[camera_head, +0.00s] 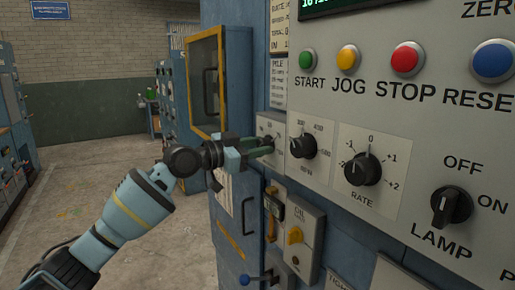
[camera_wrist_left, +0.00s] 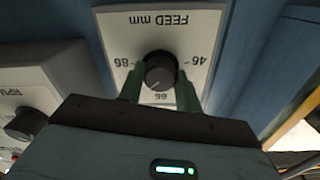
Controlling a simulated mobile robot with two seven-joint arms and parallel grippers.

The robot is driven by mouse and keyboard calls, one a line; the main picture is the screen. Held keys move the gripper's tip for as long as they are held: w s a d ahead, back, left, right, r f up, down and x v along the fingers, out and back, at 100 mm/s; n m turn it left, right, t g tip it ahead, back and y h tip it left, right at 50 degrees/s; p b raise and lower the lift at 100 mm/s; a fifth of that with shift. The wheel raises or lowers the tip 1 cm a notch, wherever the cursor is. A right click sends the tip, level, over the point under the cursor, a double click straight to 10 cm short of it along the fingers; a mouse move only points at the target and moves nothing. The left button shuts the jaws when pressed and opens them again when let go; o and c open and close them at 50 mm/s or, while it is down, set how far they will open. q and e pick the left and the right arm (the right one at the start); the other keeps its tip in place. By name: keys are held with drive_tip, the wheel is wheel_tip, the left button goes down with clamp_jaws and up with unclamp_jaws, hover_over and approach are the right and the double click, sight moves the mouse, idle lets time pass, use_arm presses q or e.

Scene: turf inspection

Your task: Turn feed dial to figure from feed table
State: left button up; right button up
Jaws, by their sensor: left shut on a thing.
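The feed dial (camera_wrist_left: 160,66) is a black round knob on a pale plate (camera_wrist_left: 115,28) marked FEED mm, which appears upside down in the left wrist view. Figures sit around the knob, but I cannot read its pointer setting surely. My left gripper (camera_wrist_left: 160,80) has its two green fingers on either side of the knob, shut on it. In the head view my left gripper (camera_head: 262,146) reaches the feed plate (camera_head: 264,125) from the left and partly hides the knob. Small text plates (camera_head: 278,82) above it are too small to read fully. My right gripper is not in view.
Just right of the feed dial is another black dial (camera_head: 302,145), then a RATE dial (camera_head: 363,169) and a LAMP switch (camera_head: 451,206). Coloured buttons (camera_head: 405,58) line the panel above. A yellow-framed cabinet door (camera_head: 205,80) stands behind the gripper. The floor at left is clear.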

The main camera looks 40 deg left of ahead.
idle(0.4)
use_arm(q)
drive_tip(key=o, duration=1)
drive_tip(key=shift+s, duration=0.1)
drive_tip(key=b+v, duration=0.2)
drive_tip(key=v, duration=0.5)
drive_tip(key=shift+s+a, duration=0.15)
drive_tip(key=shift+s, duration=0.15)
